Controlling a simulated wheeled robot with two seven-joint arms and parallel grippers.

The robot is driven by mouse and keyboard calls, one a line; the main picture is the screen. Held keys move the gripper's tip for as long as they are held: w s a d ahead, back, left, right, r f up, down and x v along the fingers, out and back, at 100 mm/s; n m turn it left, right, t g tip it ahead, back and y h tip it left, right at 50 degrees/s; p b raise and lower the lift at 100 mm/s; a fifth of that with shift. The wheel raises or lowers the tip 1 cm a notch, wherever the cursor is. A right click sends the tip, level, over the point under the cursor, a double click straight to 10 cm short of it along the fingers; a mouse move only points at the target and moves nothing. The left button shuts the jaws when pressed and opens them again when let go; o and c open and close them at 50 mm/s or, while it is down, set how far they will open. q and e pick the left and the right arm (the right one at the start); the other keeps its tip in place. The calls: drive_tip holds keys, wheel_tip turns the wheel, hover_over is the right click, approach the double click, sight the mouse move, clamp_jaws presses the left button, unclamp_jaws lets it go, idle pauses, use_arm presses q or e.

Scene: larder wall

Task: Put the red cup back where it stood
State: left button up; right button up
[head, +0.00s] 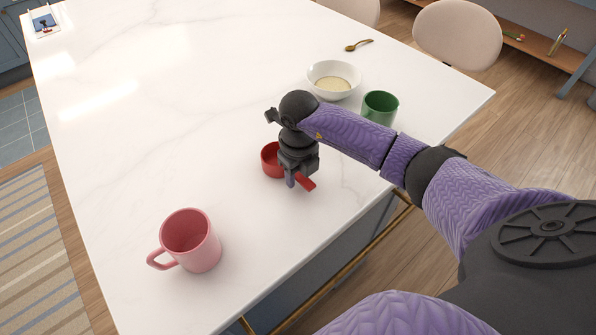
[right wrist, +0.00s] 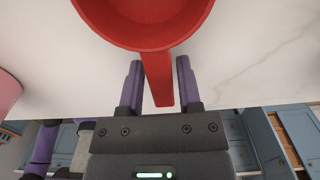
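The red cup (head: 270,160) is on the white marble table, partly hidden behind my right gripper in the head view. In the right wrist view the cup (right wrist: 145,20) is at the top, and its straight red handle points toward the gripper. My right gripper (head: 297,183) reaches down at the cup. In the right wrist view the gripper (right wrist: 159,75) has its two fingers apart, one on each side of the handle, with a narrow gap visible. I cannot tell whether the cup touches the tabletop. My left gripper is not in view.
A pink mug (head: 192,241) stands near the table's front edge. A green cup (head: 380,107) and a white bowl (head: 334,79) stand beyond my right forearm. A golden spoon (head: 358,45) lies farther back. The table's (head: 160,120) left and middle are clear.

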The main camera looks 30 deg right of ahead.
sight(299, 175)
drive_tip(key=shift+o, duration=1.2)
drive_tip(key=shift+r, duration=0.35)
wheel_tip(299, 175, up, 12)
drive_tip(key=p, duration=0.2)
drive_tip(key=shift+f, duration=0.2)
drive_tip(key=shift+s, duration=0.1)
